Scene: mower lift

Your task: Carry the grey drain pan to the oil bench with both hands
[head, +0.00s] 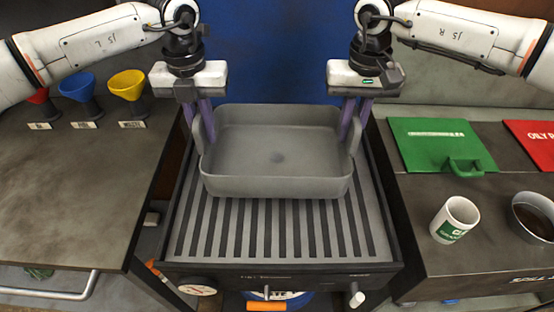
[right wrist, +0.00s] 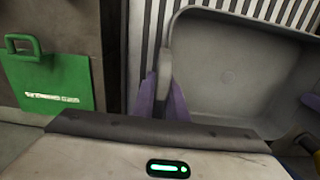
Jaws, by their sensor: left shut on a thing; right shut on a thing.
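The grey drain pan (head: 277,186) is an open, empty-looking rectangular tub with a handle at each side. It is over the slatted grey top of the middle stand (head: 280,235); I cannot tell whether it touches the slats. My left gripper (head: 204,128) is shut on the pan's left handle. My right gripper (head: 349,126) is shut on the pan's right handle. In the right wrist view the purple fingers (right wrist: 163,98) straddle the handle, and the pan (right wrist: 235,75) fills the right side. No bench in view is clearly marked as the oil bench.
A left bench (head: 75,185) holds red, blue (head: 77,88) and yellow funnels (head: 127,86) with labels. The right bench carries a green lid (head: 440,140), a red lid (head: 535,138), a white mug (head: 455,219) and a bowl of dark liquid (head: 533,214). A blue panel stands behind.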

